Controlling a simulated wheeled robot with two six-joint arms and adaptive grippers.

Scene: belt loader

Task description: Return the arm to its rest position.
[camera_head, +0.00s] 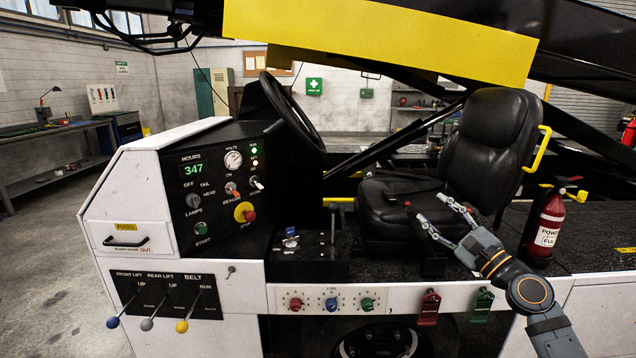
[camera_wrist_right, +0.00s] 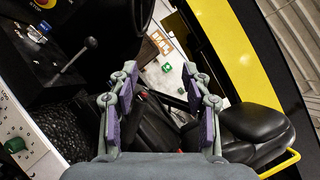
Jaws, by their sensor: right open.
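My right gripper (camera_head: 430,214) is open and empty in the head view, in front of the black seat (camera_head: 497,135). Its arm comes in from the lower right. In the right wrist view the two fingers of the right gripper (camera_wrist_right: 160,105) are spread apart with nothing between them. Beyond them that view shows the seat (camera_wrist_right: 253,121) at the right. My left gripper does not show in either view.
A red fire extinguisher (camera_head: 550,226) stands right of the seat, near my right arm. The control panel (camera_head: 225,185) and steering wheel (camera_head: 290,110) are to the left. Below are red and green tags (camera_head: 429,308) and three levers (camera_head: 150,312). A yellow beam (camera_head: 380,35) crosses above.

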